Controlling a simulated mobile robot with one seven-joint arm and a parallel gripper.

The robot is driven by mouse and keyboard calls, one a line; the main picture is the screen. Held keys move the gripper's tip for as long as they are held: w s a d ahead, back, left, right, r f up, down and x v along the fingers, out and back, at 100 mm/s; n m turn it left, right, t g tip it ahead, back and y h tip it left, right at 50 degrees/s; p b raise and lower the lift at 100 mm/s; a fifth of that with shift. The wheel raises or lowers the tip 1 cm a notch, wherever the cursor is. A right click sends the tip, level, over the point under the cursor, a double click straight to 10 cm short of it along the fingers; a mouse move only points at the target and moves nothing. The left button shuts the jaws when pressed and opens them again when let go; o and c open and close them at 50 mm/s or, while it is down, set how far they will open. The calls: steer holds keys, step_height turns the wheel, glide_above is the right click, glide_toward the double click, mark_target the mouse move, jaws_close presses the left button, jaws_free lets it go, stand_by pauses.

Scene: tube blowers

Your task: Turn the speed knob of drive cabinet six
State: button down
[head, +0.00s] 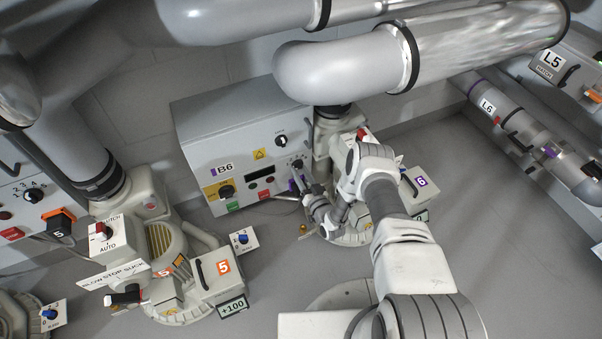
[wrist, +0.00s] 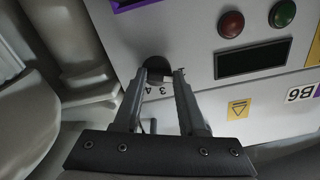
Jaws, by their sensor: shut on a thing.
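Drive cabinet six (head: 240,115) is a grey box labelled B6, in the middle of the head view. Its speed knob (wrist: 157,68) is black and round, with a printed 3 and 4 beside it in the wrist view. My gripper (wrist: 163,75) has its two fingers at either side of this knob and is shut on it. The fingers hide part of the knob and its scale. In the head view my gripper (head: 299,170) reaches the right part of the cabinet front, and the grip there is too small to make out.
The front also carries a dark display (wrist: 250,60), a red button (wrist: 231,24), a green button (wrist: 282,13) and another black knob (head: 281,141). A blower with an orange 5 box (head: 215,275) stands at the left. Large pipes (head: 430,55) run overhead. Open floor (head: 500,250) lies at the right.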

steer(key=shift+w+r, duration=0.1)
steer(key=shift+c, duration=2.3)
jaws_free()
steer(key=shift+s, duration=0.25)
